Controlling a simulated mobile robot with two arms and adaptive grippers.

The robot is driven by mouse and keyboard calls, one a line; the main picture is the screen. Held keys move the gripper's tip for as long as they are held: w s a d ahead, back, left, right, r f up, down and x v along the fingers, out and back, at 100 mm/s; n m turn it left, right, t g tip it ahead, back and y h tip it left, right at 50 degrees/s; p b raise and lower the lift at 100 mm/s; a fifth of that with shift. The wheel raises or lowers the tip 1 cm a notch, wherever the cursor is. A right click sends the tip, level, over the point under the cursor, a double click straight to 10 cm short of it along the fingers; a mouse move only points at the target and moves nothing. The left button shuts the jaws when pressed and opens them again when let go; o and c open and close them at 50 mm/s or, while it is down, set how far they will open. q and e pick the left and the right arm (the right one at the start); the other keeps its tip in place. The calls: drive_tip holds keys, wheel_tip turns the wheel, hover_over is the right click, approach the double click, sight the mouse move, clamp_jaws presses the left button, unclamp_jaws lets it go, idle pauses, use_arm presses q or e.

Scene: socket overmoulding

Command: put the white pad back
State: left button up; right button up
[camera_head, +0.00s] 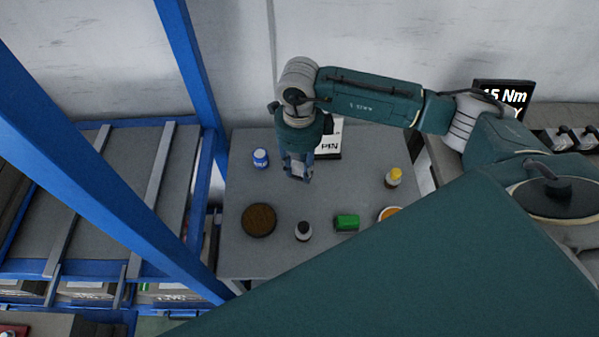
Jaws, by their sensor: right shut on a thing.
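My right gripper (298,177) points down above the far middle part of the grey table. It is shut on a small pale piece, the white pad (297,168), which shows between the fingers. The fingers cover part of the pad. I cannot tell how high it is above the table. My left gripper is not in view.
The grey table (250,193) holds a blue-and-white jar (260,158), a brown round disc (259,220), a dark bottle with a white top (303,231), a green block (347,222), a yellow-capped bottle (393,177) and an orange-and-white round dish (389,212).

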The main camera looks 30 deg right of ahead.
sight(299, 175)
wheel_tip(299, 175, down, 4)
drive_tip(key=shift+r+p, duration=0.2)
drive_tip(key=shift+p, duration=0.1)
drive_tip(key=shift+f, duration=0.15)
drive_tip(key=shift+f, duration=0.25)
drive_tip(key=o, duration=1.1)
drive_tip(key=shift+r, duration=0.1)
drive_tip(key=shift+o, duration=0.2)
